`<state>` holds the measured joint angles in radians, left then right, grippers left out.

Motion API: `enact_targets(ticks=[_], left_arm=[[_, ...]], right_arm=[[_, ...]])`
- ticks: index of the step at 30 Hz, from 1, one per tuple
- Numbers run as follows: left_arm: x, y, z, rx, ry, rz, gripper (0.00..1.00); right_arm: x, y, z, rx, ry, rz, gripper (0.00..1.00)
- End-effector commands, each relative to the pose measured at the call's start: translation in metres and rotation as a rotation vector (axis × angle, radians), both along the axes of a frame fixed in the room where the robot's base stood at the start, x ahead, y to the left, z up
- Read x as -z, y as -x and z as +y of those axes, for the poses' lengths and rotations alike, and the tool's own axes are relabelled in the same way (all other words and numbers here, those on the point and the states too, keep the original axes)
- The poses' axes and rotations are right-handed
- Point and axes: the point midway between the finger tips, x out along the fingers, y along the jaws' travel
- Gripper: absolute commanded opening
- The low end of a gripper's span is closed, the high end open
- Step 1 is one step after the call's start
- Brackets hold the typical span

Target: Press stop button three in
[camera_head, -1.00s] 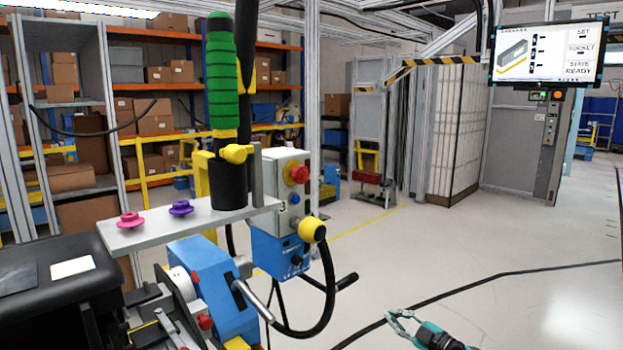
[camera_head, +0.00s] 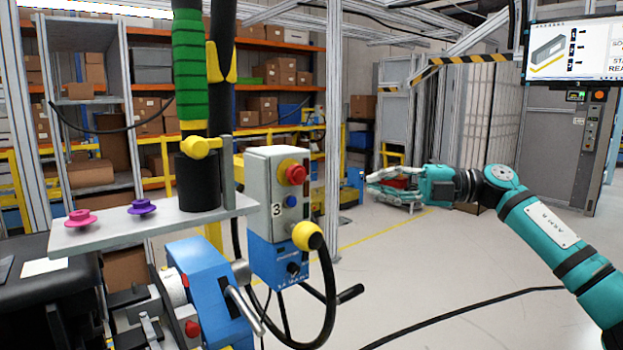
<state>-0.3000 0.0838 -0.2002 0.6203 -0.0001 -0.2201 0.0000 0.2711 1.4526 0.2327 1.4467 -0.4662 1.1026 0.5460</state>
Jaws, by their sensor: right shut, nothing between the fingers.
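The red stop button (camera_head: 292,172) is a round knob on a yellow collar, on the upper front of a grey control box (camera_head: 257,172). The box carries a "3" on its left face and stands left of the picture's middle. My right gripper (camera_head: 372,181) is to the right of the box, pointing left toward it, with a clear gap in the picture between its fingertips and the red button. It is shut and empty. Its arm comes in from the right edge. My left gripper does not show.
A blue button (camera_head: 291,201) sits below the red one. A yellow-ended black cable (camera_head: 309,236) loops from the box's front. A grey shelf plate (camera_head: 165,222) with pink (camera_head: 80,217) and purple (camera_head: 142,206) knobs and a green-handled tool (camera_head: 189,80) stand left. Floor to the right is open.

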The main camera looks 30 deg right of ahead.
Motion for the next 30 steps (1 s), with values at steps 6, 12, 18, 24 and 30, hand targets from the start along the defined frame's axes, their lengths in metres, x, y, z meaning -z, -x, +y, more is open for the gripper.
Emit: enact_targets(ticks=[6,12,18,24,30], left_arm=[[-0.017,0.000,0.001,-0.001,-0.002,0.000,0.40],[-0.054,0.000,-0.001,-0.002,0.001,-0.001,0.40],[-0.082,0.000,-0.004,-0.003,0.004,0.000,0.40],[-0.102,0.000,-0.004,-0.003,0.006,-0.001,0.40],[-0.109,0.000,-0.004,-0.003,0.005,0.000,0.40]], right_arm=[[-0.006,-0.008,0.009,-0.001,-0.002,-0.001,0.00],[-0.011,-0.032,0.038,-0.003,-0.006,-0.004,0.00],[-0.009,-0.060,0.071,-0.003,-0.007,-0.004,0.00],[-0.007,-0.090,0.079,0.000,-0.007,-0.004,0.00],[-0.001,-0.104,0.079,0.001,-0.004,0.000,0.00]])
